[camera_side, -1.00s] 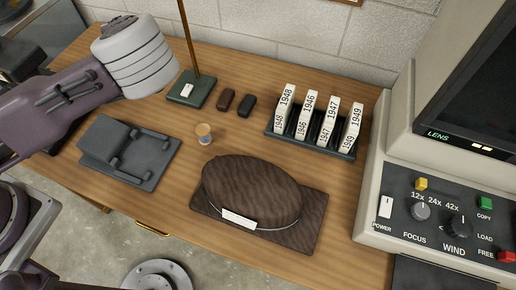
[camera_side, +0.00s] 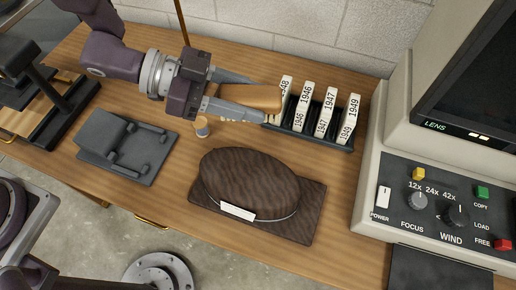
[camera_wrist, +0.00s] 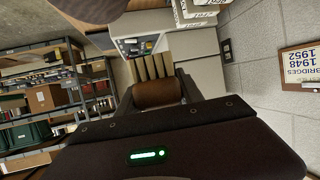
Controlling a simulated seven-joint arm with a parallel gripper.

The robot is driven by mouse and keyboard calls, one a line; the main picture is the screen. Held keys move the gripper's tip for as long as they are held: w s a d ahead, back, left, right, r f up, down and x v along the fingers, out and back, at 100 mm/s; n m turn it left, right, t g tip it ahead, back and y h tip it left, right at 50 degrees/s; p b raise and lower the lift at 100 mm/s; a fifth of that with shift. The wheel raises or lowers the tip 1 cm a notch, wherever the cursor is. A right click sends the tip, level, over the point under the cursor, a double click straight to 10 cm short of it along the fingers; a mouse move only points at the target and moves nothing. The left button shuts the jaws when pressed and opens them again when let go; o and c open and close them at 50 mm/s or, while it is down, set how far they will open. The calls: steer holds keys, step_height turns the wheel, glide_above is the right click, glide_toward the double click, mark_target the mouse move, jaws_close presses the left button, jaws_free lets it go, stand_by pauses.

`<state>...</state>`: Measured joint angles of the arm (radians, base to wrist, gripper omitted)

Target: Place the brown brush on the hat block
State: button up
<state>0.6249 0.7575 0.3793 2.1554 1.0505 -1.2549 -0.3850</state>
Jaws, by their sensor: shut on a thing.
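The brown brush (camera_side: 245,97) has a light brown wooden body and is held between the fingers of my gripper (camera_side: 258,100) in the side view. My gripper is shut on it, above the back part of the table, left of the box rack. The brush also shows in the wrist view (camera_wrist: 157,92), close to the camera; its bristles cannot be made out clearly. The hat block (camera_side: 248,178) is a dark brown, wood-grained oval dome with a white label, on a dark rectangular base. It lies below and in front of my gripper in the picture, apart from the brush, with its top bare.
A rack (camera_side: 312,135) of several year-labelled boxes stands close to the right of the brush. A grey cradle (camera_side: 126,147) lies left. The reader machine (camera_side: 440,205) stands right. Table around the hat block's left is clear.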

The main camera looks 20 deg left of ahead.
mark_target(258, 178)
steer(key=s+d+f+m+g, duration=0.2)
steer(key=s+d+m+g, duration=0.15)
steer(key=s, duration=0.35)
steer(key=shift+h, duration=0.3)
steer(key=f, duration=0.9)
steer(key=shift+d+f, duration=0.3)
steer(key=o, duration=1.4)
steer(key=v, duration=1.2)
steer(key=shift+w+r, duration=0.1)
steer(key=shift+w, duration=0.05)
